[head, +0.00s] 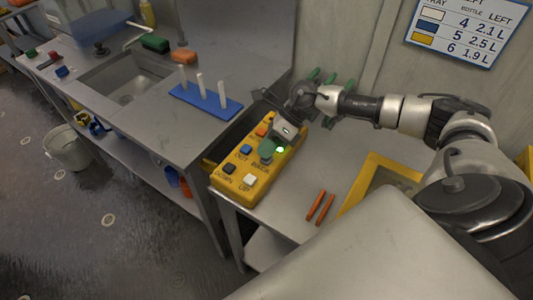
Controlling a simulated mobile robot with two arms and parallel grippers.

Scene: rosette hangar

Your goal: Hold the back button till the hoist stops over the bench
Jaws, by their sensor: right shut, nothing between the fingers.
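The yellow control box (226,190) lies on the grey table at the centre. The green button (266,151) sits just above the word BACK on its face. A small green light (281,149) glows beside the button. The hoist is not in view. My left gripper is not in view.
Other buttons on the box are orange (262,131), blue (246,149), black (229,169) and white (249,179).

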